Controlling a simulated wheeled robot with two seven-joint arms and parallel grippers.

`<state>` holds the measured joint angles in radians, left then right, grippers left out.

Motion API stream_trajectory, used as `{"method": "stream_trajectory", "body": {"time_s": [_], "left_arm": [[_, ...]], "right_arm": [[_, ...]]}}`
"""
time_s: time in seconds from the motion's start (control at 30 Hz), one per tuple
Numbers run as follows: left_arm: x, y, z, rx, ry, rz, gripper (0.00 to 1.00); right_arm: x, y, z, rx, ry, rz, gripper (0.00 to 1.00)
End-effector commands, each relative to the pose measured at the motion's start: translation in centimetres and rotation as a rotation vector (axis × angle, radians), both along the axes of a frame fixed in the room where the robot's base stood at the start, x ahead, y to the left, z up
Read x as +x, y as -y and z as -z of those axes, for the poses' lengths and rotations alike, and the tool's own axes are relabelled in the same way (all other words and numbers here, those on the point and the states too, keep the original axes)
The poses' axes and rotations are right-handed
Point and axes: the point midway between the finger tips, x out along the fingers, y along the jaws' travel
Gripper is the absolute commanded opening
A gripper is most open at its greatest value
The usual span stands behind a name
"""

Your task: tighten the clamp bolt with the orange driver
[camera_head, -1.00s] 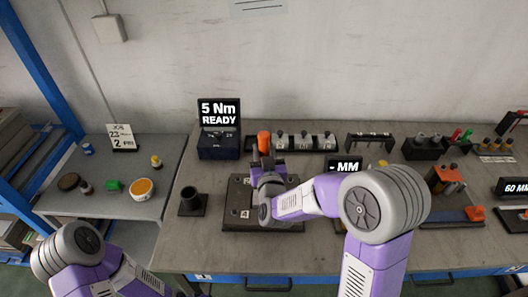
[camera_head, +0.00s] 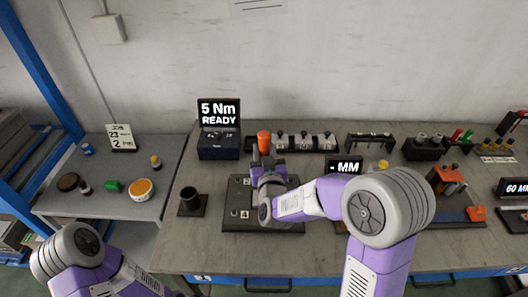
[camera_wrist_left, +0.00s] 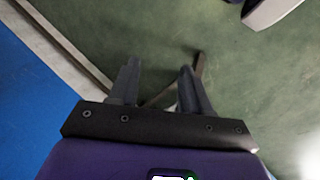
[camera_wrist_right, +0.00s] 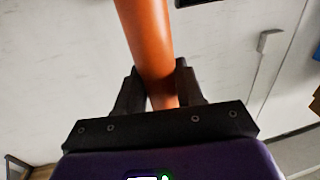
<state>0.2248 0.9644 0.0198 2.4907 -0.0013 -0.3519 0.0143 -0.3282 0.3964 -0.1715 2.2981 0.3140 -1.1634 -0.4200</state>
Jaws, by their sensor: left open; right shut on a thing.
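The orange driver (camera_head: 264,138) stands roughly upright above the back of the dark numbered fixture plate (camera_head: 237,188). My right gripper (camera_wrist_right: 157,75) is shut on the orange driver, whose handle (camera_wrist_right: 146,28) rises between the fingers in the right wrist view. In the head view my right wrist covers much of the plate. The driver's tip and the clamp bolt are hidden there, so I cannot tell whether they touch. My left gripper (camera_wrist_left: 160,82) is open and empty over the green floor in the left wrist view.
A torque display (camera_head: 219,112) reading "5 Nm READY" stands behind the plate. A black cup-shaped holder (camera_head: 191,201) is left of it. A lower side table (camera_head: 110,205) holds small items.

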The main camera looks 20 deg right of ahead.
Motion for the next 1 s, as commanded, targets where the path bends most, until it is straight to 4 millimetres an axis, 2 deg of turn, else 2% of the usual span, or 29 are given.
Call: {"method": "stream_trajectory", "body": {"time_s": [1.0], "left_arm": [[0.0, 0.0, 0.77, 0.0, 0.0, 0.0, 0.48]], "right_arm": [[0.03, -0.04, 0.3, 0.0, 0.004, 0.0, 0.0]]}}
